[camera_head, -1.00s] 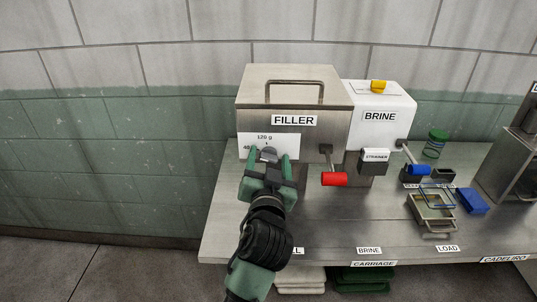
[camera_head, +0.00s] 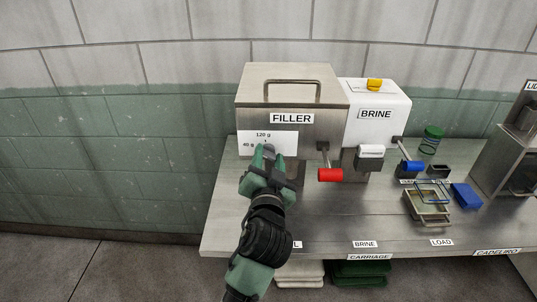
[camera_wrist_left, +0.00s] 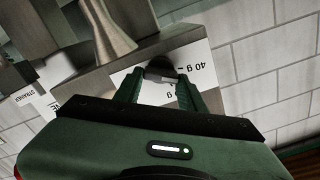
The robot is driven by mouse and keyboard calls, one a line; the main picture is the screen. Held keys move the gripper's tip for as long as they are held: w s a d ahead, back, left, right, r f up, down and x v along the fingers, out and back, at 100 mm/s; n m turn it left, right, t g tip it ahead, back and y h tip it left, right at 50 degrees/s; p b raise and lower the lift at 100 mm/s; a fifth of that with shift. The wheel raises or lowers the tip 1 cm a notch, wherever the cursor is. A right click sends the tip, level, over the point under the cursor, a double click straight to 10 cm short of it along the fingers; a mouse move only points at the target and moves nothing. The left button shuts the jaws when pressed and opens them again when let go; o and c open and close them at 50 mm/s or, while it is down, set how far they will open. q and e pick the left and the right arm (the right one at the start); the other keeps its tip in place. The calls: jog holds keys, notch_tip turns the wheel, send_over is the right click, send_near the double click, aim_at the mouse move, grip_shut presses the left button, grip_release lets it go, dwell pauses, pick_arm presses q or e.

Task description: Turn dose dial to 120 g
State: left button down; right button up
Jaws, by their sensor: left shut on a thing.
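The dose dial is on the white plate (camera_head: 247,137) at the lower left of the steel FILLER box (camera_head: 328,110). My left gripper (camera_head: 269,155) is at the plate, shut on the dial and covering most of it in the head view. In the left wrist view the dark, rounded dial (camera_wrist_left: 160,71) sits between the two green fingers (camera_wrist_left: 160,85). The plate shows "120 g" at its top and "40 g" at its left. Where the dial's mark points is hidden. My right gripper is not in view.
A red-handled lever (camera_head: 330,175) hangs just right of my left gripper. The white BRINE box (camera_head: 378,112) with a yellow knob (camera_head: 375,85) stands beside the FILLER. A wire-handled tray (camera_head: 428,208) and a blue block (camera_head: 466,195) lie on the steel bench (camera_head: 330,222).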

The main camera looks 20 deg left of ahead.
pick_arm(q)
jog(key=m+p, duration=0.3)
jog(key=m, duration=0.2)
jog(key=shift+r+m, duration=0.1)
jog(key=shift+m, duration=0.2)
jog(key=shift+m+p, duration=1.1)
jog(key=shift+m, duration=0.7)
jog(key=shift+w, duration=0.1)
jog(key=c, duration=0.8)
grip_release()
jog(key=shift+a, duration=0.1)
jog(key=shift+c, duration=0.2)
jog(key=shift+w+a+f, duration=0.1)
jog(key=shift+w+f, duration=0.1)
jog(key=shift+f, duration=0.1)
jog(key=b+v, duration=0.3)
jog(key=v, duration=0.4)
jog(key=shift+s, duration=0.4)
